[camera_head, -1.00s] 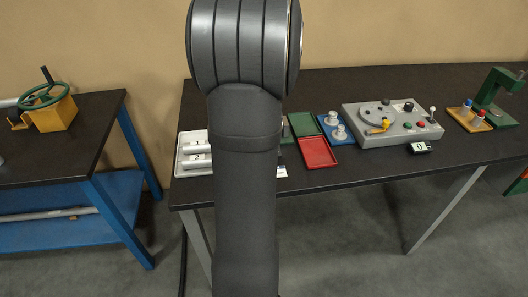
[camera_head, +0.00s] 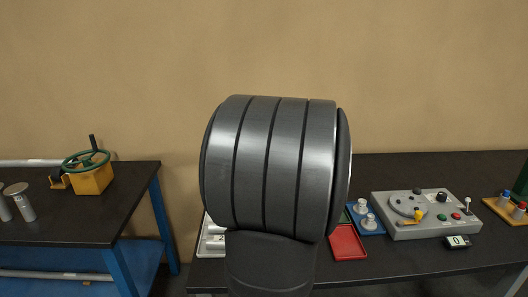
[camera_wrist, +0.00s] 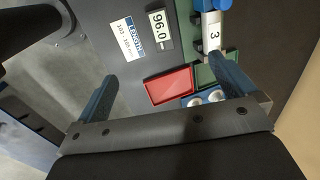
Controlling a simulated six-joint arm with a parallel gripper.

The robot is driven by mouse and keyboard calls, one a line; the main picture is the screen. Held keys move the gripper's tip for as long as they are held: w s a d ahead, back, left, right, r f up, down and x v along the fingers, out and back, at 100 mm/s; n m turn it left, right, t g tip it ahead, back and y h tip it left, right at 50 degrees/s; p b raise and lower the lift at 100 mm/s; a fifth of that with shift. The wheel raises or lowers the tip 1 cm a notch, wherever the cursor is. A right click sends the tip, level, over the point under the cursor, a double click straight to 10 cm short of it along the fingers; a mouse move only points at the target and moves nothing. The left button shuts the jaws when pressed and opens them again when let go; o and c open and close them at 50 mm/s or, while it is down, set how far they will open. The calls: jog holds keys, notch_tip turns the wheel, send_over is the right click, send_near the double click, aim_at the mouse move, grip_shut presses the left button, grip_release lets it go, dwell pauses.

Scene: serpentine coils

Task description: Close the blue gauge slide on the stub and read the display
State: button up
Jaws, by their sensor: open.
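The blue gauge slide (camera_wrist: 208,5) shows as a blue part at the top edge of the wrist view, mostly cut off. The white stub (camera_wrist: 213,36), marked 3, lies just below it; I cannot tell whether they touch. The display (camera_wrist: 158,28) beside the stub appears to read 96.0, seen turned. A white label (camera_wrist: 128,38) next to it reads LENGTH 103 - 131 mm. My gripper (camera_wrist: 164,67) is open and empty, its two blue fingers wide apart, below the display and stub in the wrist view. My arm hides the gauge in the head view.
A red tray (camera_wrist: 168,86) and a green tray (camera_wrist: 204,76) lie between the fingers in the wrist view, with a blue tray holding white knobs nearby. In the head view a grey control panel (camera_head: 425,226) stands to the right. A bench with a green handwheel (camera_head: 86,160) stands left.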

jog(key=c, duration=0.3)
jog(key=shift+w, duration=0.35)
jog(key=c, duration=0.3)
jog(key=w, duration=0.4)
jog(key=shift+a+f+g, duration=0.15)
jog(key=shift+a+g, duration=0.05)
jog(key=shift+g, duration=0.2)
jog(key=c, duration=0.8)
jog(key=shift+o, duration=0.2)
jog(key=w+f, duration=0.1)
jog(key=w, duration=0.2)
jog(key=w+a+f+g, duration=0.1)
jog(key=w, duration=0.3)
jog(key=w+a+g, duration=0.1)
jog(key=w, duration=0.2)
jog(key=shift+w+f, duration=0.35)
jog(key=shift+f, duration=0.05)
jog(key=shift+w+a+f, duration=0.1)
jog(key=shift+w+f, duration=0.05)
jog(key=shift+f, duration=0.4)
notch_tip(320, 180, down, 8)
jog(key=shift+f, duration=0.1)
